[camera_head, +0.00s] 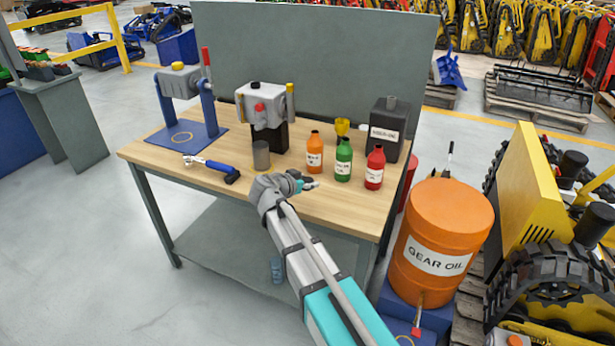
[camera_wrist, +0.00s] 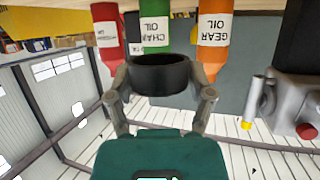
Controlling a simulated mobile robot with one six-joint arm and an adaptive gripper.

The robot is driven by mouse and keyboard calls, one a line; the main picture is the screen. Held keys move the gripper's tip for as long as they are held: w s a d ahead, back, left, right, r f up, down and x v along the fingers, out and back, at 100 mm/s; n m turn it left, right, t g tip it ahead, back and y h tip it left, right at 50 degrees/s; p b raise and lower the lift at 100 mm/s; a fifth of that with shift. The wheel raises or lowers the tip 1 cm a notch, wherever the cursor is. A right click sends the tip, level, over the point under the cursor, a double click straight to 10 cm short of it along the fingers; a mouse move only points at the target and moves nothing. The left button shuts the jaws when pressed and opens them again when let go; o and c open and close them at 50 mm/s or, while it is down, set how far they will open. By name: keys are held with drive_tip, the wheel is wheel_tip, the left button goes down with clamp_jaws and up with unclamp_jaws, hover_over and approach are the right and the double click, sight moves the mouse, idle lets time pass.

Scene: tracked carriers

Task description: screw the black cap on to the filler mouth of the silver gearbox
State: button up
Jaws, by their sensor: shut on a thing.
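My gripper (camera_head: 306,184) is above the front of the bench, right of the silver gearbox and apart from it. In the wrist view my gripper (camera_wrist: 162,88) is shut on the black cap (camera_wrist: 160,73), one finger at each side of its rim. The silver gearbox (camera_head: 265,106) stands on a black block at the middle back of the bench, with a red knob on its front. It also shows at the right of the wrist view (camera_wrist: 285,100), upside down. A small dark spot on its top may be the filler mouth; I cannot tell.
Orange (camera_head: 314,151), green (camera_head: 343,160) and red (camera_head: 375,168) bottles stand right of the gearbox, before a black gear oil can (camera_head: 385,130). Another gearbox (camera_head: 180,82) sits on a blue stand.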

drive_tip(key=s+r+p, duration=0.4)
drive_tip(key=s+r, duration=0.1)
drive_tip(key=s, duration=0.5)
drive_tip(key=shift+s+r+p, duration=0.25)
drive_tip(key=shift+r+p, duration=0.15)
idle(0.4)
